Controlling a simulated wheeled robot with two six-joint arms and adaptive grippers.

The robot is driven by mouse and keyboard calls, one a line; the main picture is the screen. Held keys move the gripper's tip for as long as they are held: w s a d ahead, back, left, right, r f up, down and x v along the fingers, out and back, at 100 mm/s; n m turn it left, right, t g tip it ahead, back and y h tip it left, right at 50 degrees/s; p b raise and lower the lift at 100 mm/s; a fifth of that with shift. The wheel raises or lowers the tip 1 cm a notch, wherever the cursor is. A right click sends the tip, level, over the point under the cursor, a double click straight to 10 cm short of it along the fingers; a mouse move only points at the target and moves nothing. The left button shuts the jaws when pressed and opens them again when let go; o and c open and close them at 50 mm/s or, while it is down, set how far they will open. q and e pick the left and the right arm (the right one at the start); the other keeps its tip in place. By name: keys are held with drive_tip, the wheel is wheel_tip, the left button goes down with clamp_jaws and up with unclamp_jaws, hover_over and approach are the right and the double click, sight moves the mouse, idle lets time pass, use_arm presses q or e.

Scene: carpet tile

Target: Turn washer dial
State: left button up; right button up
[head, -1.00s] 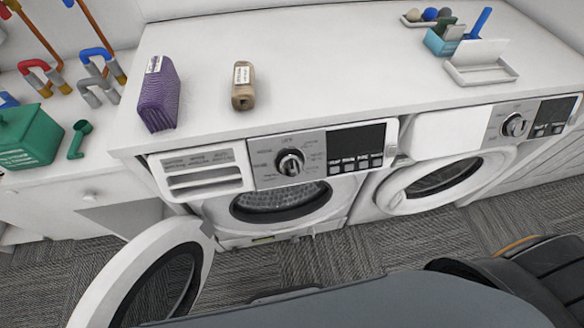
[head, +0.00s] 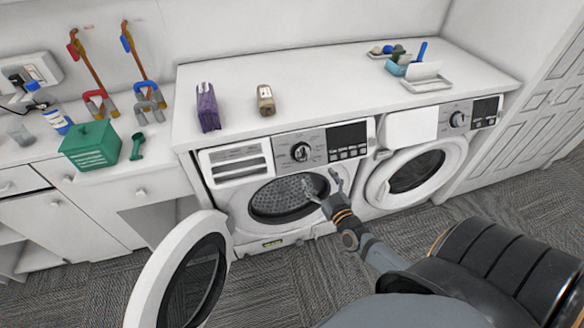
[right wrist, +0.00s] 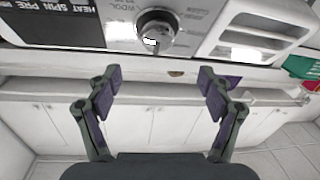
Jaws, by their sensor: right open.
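The left washer (head: 242,206) has its round door (head: 188,268) swung open to the left. Its dark round dial with a silver face (head: 301,152) sits on the control panel, beside a dark display (head: 346,136). My right gripper (head: 322,183) is open and empty in front of this washer, below and a little right of the dial. In the right wrist view, the dial (right wrist: 156,32) shows beyond the two spread fingers (right wrist: 162,88), roughly centred between them and apart from them. The right washer has its own dial (head: 458,119). My left gripper is out of view.
A white top (head: 330,92) over the washers carries a purple pack (head: 208,108), a brown bottle (head: 266,100) and a white tray (head: 428,85). A green box (head: 91,146) stands on the left counter.

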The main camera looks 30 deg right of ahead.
sight(305, 157)
drive_tip(key=w, duration=0.3)
drive_tip(key=w+d+b, duration=0.1)
drive_tip(key=w, duration=0.3)
drive_tip(key=w+b, duration=0.1)
drive_tip(key=w, duration=0.2)
drive_tip(key=shift+w+d+f, duration=0.2)
drive_tip(key=shift+d+f, duration=0.2)
drive_tip(key=shift+w+d, duration=0.1)
drive_tip(key=shift+w, duration=0.15)
drive_tip(key=shift+r, duration=0.1)
drive_tip(key=c, duration=1.1)
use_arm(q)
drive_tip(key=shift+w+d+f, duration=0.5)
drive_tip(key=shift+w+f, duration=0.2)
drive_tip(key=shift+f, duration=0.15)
use_arm(e)
drive_tip(key=shift+c, duration=0.2)
